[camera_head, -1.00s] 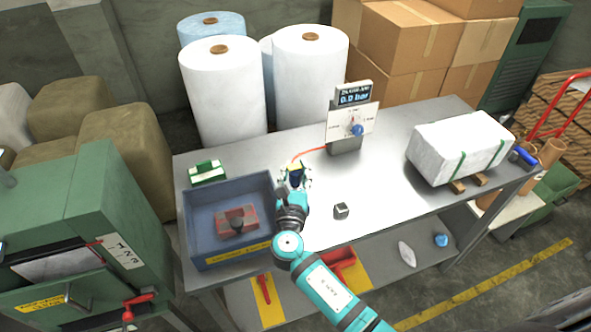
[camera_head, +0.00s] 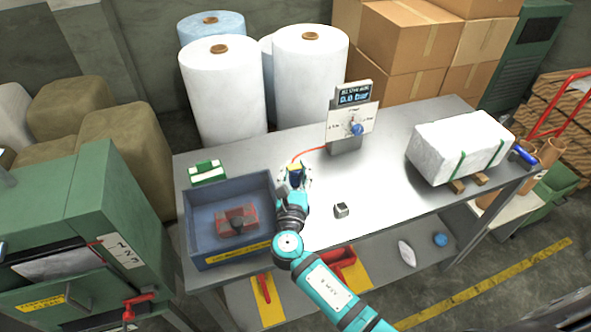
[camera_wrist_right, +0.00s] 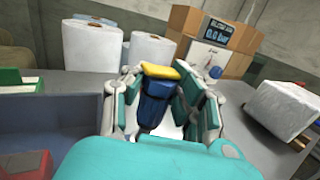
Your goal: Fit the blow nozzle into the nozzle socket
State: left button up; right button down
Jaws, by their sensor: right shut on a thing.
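My right gripper (camera_head: 295,175) is shut on a dark blue cylindrical piece with a yellow top (camera_wrist_right: 156,95), which looks like the blow nozzle. In the right wrist view the piece stands roughly upright between the finger pads, and its lower end is hidden. The gripper is over the table, just right of the blue bin. An orange hose (camera_head: 309,153) runs from the gauge stand (camera_head: 347,143) toward the gripper. I cannot clearly identify the nozzle socket. A small grey block with a dark face (camera_head: 341,210) lies to the gripper's right. My left gripper is out of view.
The blue bin (camera_head: 190,222) holds a red block (camera_head: 236,221). A green-and-white box (camera_head: 207,172) lies behind it. A wrapped white block (camera_head: 455,143) sits at the table's right end. White rolls (camera_head: 222,95) stand behind. The middle of the table (camera_head: 385,175) is clear.

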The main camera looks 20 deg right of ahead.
jog(key=shift+f+b, duration=1)
jog(key=shift+f, duration=0.2)
jog(key=c, duration=0.9)
grip_release()
jog(key=shift+s+f, duration=0.1)
jog(key=shift+f, duration=0.1)
jog(key=v, duration=1.2)
jog(key=shift+r, duration=0.25)
